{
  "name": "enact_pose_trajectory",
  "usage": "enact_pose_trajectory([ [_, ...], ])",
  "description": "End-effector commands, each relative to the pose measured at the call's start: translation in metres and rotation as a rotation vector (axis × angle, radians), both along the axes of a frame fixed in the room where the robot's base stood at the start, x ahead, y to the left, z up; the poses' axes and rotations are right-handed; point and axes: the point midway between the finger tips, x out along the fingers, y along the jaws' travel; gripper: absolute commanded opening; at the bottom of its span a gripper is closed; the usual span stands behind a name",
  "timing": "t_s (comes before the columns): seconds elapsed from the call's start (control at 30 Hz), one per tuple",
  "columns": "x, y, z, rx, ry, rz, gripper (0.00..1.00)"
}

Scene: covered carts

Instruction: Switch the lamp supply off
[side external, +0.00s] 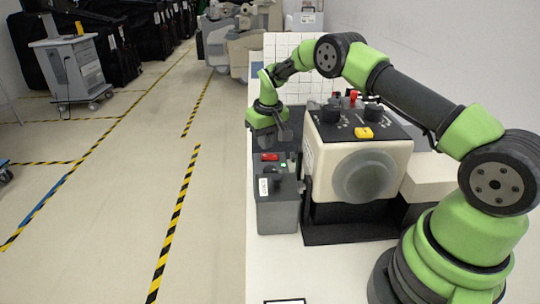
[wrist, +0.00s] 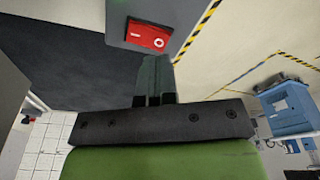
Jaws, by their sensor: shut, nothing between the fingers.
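A red rocker switch (side external: 269,157) sits on top of a grey supply box (side external: 277,216), beside a small green light (side external: 284,165) and a dark knob. In the wrist view the red switch (wrist: 148,36) shows white I and O marks, with O on the right. I cannot tell which side is pressed in. My gripper (side external: 268,140) is above the far part of the box, behind the switch. In the wrist view my gripper (wrist: 155,60) is shut and empty, its fingertips just below the O end in the picture. I cannot tell whether they touch.
A cream lamp housing (side external: 325,165) with a round front, dark knobs and a yellow button (side external: 363,132) stands right of the supply box, under my arm. A wheeled cart (side external: 70,70) stands far off on the floor.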

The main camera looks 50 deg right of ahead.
Motion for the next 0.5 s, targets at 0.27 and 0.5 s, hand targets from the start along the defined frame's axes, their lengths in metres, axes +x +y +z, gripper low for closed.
enact_pose_trajectory([
  [0.27,0.000,0.000,0.024,0.001,-0.002,-0.001,0.00],
  [0.5,0.000,0.000,0.041,-0.001,-0.002,0.000,0.00],
])
